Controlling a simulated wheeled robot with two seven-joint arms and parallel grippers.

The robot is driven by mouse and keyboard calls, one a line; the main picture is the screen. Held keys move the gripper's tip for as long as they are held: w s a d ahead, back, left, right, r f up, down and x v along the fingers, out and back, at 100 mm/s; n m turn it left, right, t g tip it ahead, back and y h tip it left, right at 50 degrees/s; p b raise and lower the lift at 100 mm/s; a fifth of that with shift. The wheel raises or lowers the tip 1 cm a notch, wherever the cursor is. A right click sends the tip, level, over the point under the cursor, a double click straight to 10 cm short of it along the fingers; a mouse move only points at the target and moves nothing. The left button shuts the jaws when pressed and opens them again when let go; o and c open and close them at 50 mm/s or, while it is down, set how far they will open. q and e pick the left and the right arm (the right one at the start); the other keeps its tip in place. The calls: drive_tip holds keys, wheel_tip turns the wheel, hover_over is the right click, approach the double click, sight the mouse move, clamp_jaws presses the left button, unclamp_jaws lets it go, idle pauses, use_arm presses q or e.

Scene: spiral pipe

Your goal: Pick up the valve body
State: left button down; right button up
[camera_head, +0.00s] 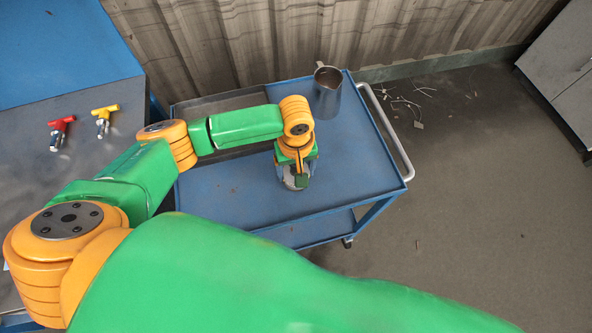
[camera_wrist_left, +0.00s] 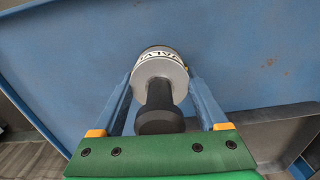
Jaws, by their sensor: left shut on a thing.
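The valve body (camera_wrist_left: 158,72) shows in the left wrist view as a pale grey round part with a dark stem and knob toward the camera and a lettered band at its far side. My left gripper (camera_wrist_left: 161,80) has one blue-grey finger on each side of it and is shut on it. In the head view, my left gripper (camera_head: 296,172) points down over the blue cart (camera_head: 235,205); a little of the valve body (camera_head: 290,184) shows below it, mostly hidden. I cannot tell whether it touches the cart top. My right gripper is out of view.
A metal pitcher (camera_head: 327,92) stands on the cart behind my left gripper. The cart's front and right areas are clear. A corrugated wall stands behind.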

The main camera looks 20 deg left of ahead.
use_arm(q)
drive_tip(key=shift+r, duration=0.6)
wheel_tip(320, 180, up, 2)
drive_tip(key=shift+r, duration=0.1)
drive_tip(key=s+a+r+p, duration=0.2)
drive_tip(key=s+r+p, duration=0.5)
drive_tip(key=s, duration=0.6)
wheel_tip(320, 180, up, 3)
drive_tip(key=shift+s+a+f+p, duration=0.15)
drive_tip(key=shift+s+p, duration=0.2)
